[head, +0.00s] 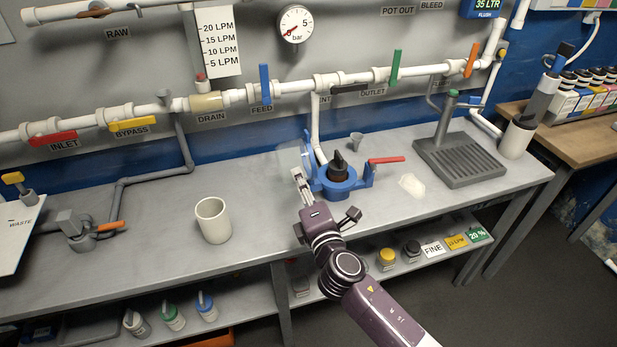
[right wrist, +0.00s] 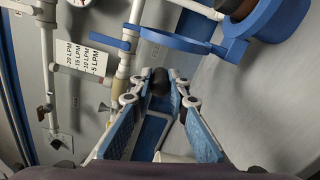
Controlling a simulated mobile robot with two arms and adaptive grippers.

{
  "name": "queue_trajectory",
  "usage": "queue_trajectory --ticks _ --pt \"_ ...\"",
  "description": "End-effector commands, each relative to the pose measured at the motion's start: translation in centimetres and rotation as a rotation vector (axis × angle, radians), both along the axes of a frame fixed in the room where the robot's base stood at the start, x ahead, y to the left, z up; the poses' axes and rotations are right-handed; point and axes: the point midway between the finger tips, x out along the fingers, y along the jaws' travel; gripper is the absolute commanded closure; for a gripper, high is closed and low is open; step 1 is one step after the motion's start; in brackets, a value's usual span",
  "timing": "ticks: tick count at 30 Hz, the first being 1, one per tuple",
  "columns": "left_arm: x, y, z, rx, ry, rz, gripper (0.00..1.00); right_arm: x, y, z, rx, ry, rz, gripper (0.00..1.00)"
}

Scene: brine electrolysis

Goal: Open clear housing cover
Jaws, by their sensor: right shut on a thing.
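The blue housing (head: 338,187) stands on the grey bench with a dark brown and black part (head: 338,165) in its middle. A faint see-through pane, which looks like the clear housing cover (head: 288,158), stands at its left side, tilted up off the middle. My right gripper (head: 297,174) is at this pane's lower edge. In the right wrist view its blue-padded fingers (right wrist: 160,78) are closed around a small black piece (right wrist: 160,88), which seems to belong to the cover. The blue housing also shows in the right wrist view (right wrist: 270,35). My left gripper is not in view.
A white cup (head: 213,221) stands on the bench to the left. A red lever (head: 386,160) sticks out right of the housing, near a whitish pile (head: 411,185) and a grey drain stand (head: 458,160). White pipes with coloured valve handles run along the wall behind.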

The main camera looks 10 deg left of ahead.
Motion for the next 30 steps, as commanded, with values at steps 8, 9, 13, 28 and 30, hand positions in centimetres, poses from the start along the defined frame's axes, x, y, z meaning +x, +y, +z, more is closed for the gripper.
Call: queue_trajectory --ticks 8,9,13,28,30 --pt "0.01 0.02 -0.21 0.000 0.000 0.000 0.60 -0.40 0.87 -0.67 -0.083 -0.033 0.003 1.00" --pt "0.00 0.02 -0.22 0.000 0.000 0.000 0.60 -0.42 0.92 -0.72 -0.089 -0.036 0.003 1.00" --pt "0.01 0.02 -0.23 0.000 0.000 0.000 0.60 -0.45 0.98 -0.79 -0.099 -0.040 0.003 1.00" --pt "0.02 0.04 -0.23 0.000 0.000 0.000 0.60 -0.44 0.95 -0.79 -0.099 -0.041 0.002 0.69" --pt "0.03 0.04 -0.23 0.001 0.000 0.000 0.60 -0.42 0.92 -0.77 -0.100 -0.041 0.002 0.67"
